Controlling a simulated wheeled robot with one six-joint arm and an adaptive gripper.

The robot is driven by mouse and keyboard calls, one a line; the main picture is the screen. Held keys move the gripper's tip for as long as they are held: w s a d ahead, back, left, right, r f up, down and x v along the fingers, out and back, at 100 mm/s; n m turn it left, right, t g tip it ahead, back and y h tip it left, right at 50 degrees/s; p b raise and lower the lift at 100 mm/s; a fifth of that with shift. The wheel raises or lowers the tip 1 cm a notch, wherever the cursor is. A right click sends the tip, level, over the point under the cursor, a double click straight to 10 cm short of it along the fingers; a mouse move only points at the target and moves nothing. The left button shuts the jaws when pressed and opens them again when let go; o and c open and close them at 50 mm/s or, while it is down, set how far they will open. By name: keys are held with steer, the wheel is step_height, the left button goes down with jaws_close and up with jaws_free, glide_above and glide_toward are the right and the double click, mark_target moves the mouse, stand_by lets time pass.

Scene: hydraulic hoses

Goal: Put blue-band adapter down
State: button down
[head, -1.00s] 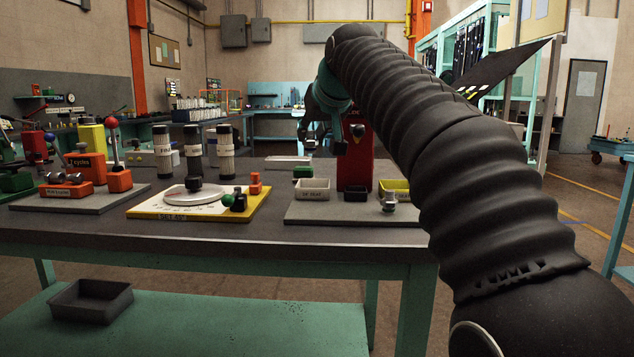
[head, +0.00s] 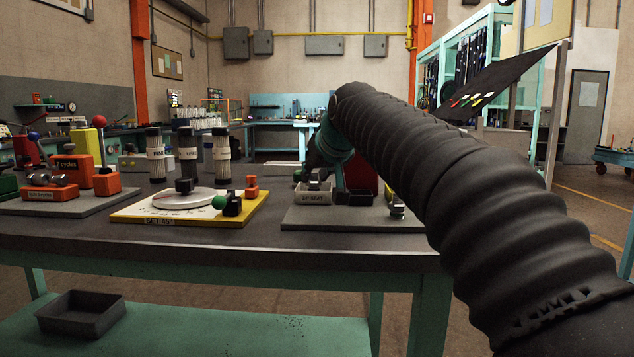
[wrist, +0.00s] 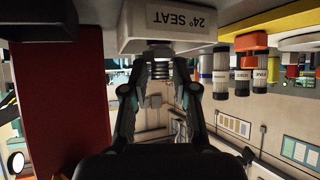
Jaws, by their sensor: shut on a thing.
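In the wrist view, my gripper (wrist: 158,72) is shut on a small metal adapter (wrist: 158,52) with a bright threaded part. No blue band can be made out on it. The adapter's end is at the light tray labelled 24° SEAT (wrist: 135,40); I cannot tell whether it touches the tray. In the head view, the same tray (head: 313,197) stands on the grey board, with dark parts of my gripper (head: 314,182) low at it. My arm hides much of that area.
A black tray (head: 355,198) stands right of the labelled tray, and a red block (head: 362,172) behind. A loose metal fitting (head: 397,210) stands at the board's right. A yellow-edged board with a round dial (head: 182,199) lies left. Three dark-capped cylinders (head: 188,157) stand behind it.

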steer(key=shift+f, duration=0.25)
steer(key=shift+f, duration=0.1)
steer(key=c, duration=0.9)
jaws_free()
steer(key=v, duration=1.2)
steer(key=shift+p, duration=0.45)
